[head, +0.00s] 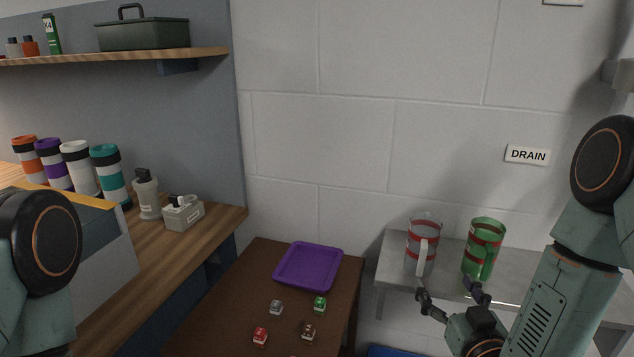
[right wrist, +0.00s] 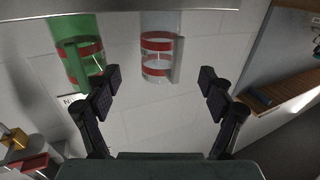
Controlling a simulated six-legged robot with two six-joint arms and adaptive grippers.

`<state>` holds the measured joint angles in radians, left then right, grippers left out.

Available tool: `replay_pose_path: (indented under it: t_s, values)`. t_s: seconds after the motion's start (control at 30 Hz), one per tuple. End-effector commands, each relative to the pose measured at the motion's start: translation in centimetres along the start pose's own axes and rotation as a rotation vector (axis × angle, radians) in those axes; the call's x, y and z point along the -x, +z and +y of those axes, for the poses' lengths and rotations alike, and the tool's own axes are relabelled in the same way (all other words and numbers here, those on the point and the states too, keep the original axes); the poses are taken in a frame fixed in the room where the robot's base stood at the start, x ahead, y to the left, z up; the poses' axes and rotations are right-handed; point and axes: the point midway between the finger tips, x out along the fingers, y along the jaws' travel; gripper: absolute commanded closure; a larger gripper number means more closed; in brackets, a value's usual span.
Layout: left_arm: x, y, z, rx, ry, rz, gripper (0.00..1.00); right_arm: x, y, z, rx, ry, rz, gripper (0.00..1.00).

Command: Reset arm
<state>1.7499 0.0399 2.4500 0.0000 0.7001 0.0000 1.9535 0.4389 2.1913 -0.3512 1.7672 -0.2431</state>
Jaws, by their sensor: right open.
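My right gripper (head: 449,291) is open and empty, in front of the grey shelf at the lower right of the head view. A clear mug with red bands (head: 424,238) and a pale handle stands on the shelf just behind it. A green mug with red bands (head: 483,249) stands to its right. In the right wrist view, my open fingers (right wrist: 160,82) have nothing between them. The clear mug (right wrist: 158,50) and green mug (right wrist: 78,55) appear beyond them, with a visible gap. My left arm shows at the left edge of the head view, but its gripper is out of frame.
The grey shelf (head: 393,254) sits under a DRAIN label (head: 527,155). A dark brown table (head: 220,308) holds a purple tray (head: 308,266) and several small coloured pieces. A wooden counter (head: 152,262) at left holds several banded tumblers and a grey box (head: 184,215).

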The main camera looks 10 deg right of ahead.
Motion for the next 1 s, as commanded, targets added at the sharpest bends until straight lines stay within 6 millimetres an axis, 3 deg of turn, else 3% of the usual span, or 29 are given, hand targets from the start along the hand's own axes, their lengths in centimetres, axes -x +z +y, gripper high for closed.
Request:
replay_pose_path:
  t_s: [0.73,0.8,1.0]
  values:
    - [-1.0,0.0,0.0,0.000,0.000,0.000,0.66,-11.6,0.0,-0.1,0.001,-0.001,0.004,0.18]
    - [-1.5,0.0,0.0,0.000,0.000,0.000,0.66,-11.9,0.7,0.0,0.000,0.000,0.000,0.18]
    - [-0.7,0.0,0.0,0.000,0.000,0.000,0.66,-11.8,-1.2,0.0,-0.001,0.001,0.002,0.18]
